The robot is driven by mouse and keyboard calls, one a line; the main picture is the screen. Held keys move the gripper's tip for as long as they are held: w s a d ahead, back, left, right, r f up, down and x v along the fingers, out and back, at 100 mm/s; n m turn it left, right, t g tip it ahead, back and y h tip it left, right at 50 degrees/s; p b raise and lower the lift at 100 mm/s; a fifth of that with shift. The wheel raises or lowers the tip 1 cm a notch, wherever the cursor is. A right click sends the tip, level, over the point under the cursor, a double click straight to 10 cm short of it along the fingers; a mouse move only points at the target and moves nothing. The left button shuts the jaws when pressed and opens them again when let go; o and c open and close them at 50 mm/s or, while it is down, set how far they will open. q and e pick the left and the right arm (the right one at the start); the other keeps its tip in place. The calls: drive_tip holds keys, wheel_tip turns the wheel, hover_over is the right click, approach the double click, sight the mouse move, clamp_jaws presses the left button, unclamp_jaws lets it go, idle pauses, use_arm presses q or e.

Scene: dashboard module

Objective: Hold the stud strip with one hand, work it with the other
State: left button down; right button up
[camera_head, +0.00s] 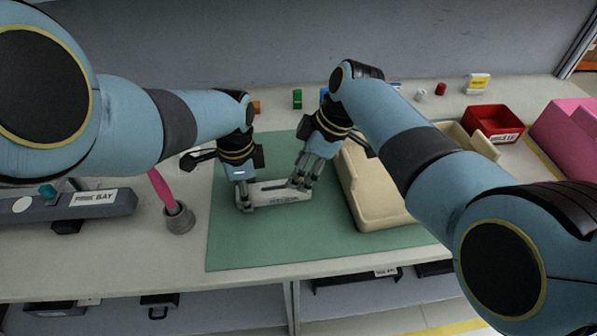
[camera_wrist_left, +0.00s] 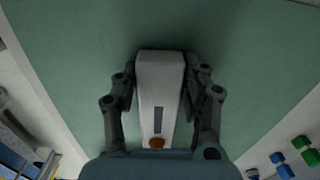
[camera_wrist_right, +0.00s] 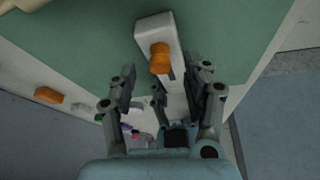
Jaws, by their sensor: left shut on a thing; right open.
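The stud strip (camera_head: 280,196) is a pale grey bar lying on the green mat (camera_head: 235,252). My left gripper (camera_head: 243,200) is shut on its left end; in the left wrist view the strip (camera_wrist_left: 160,78) sits between both fingers, with a dark slot and an orange stud (camera_wrist_left: 156,143). My right gripper (camera_head: 303,181) is open over the strip's right part. In the right wrist view its fingers (camera_wrist_right: 166,80) are spread, and the orange stud (camera_wrist_right: 160,60) stands up from the strip (camera_wrist_right: 152,25) just beyond them. Whether a finger touches the strip is unclear.
A beige tray (camera_head: 367,213) stands close right of the strip. A grey cup (camera_head: 179,219) with a pink tool and a labelled grey bay (camera_head: 95,207) are at left. A red bin (camera_head: 493,120) and small coloured pieces are at the back. The front mat is clear.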

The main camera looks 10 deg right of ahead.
drive_tip(key=shift+x, duration=0.95)
clamp_jaws()
drive_tip(key=shift+r, duration=2.7)
drive_tip(key=shift+s+a+r, duration=0.1)
drive_tip(key=shift+r, duration=0.25)
